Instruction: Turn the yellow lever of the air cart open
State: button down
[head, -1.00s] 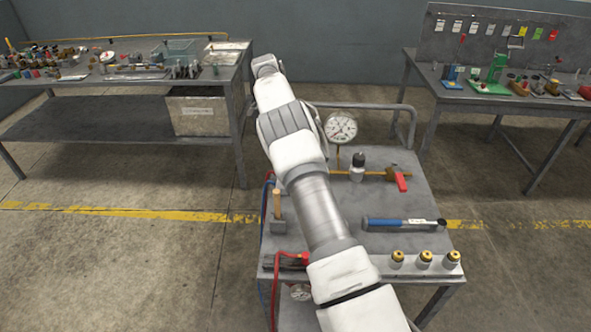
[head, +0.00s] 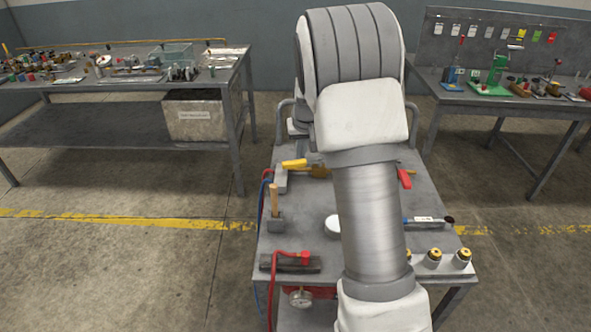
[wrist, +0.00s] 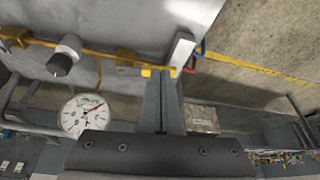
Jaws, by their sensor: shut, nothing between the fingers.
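The yellow lever (head: 295,163) shows on the left of the air cart's top (head: 300,215), left of my arm, on a brass pipe (head: 320,172). In the wrist view the lever (wrist: 149,71) lies crosswise at the tips of my gripper (wrist: 167,76). Its fingers are together and hold nothing. The tips overlap the lever's edge in the picture; I cannot tell whether they touch it.
A pressure gauge (wrist: 88,115) and a dark-capped fitting (wrist: 65,57) are near the gripper. A red lever (head: 404,178) is on the pipe's right. A hammer (head: 275,205), a red hose (head: 277,262) and yellow-topped fittings (head: 434,257) are on the cart.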

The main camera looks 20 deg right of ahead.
aim_at(303, 164)
jog(key=shift+n, duration=0.3)
jog(key=x, duration=0.6)
jog(key=s+b+x, duration=0.1)
jog(key=x, duration=0.3)
jog(key=shift+a+f, duration=0.15)
jog(key=shift+f, duration=0.05)
jog(key=shift+w, duration=1)
jog(key=shift+w+d, duration=0.15)
jog(key=shift+w, duration=0.35)
jog(key=shift+w+d, duration=0.15)
jog(key=shift+w, duration=0.35)
jog(key=shift+w, duration=0.1)
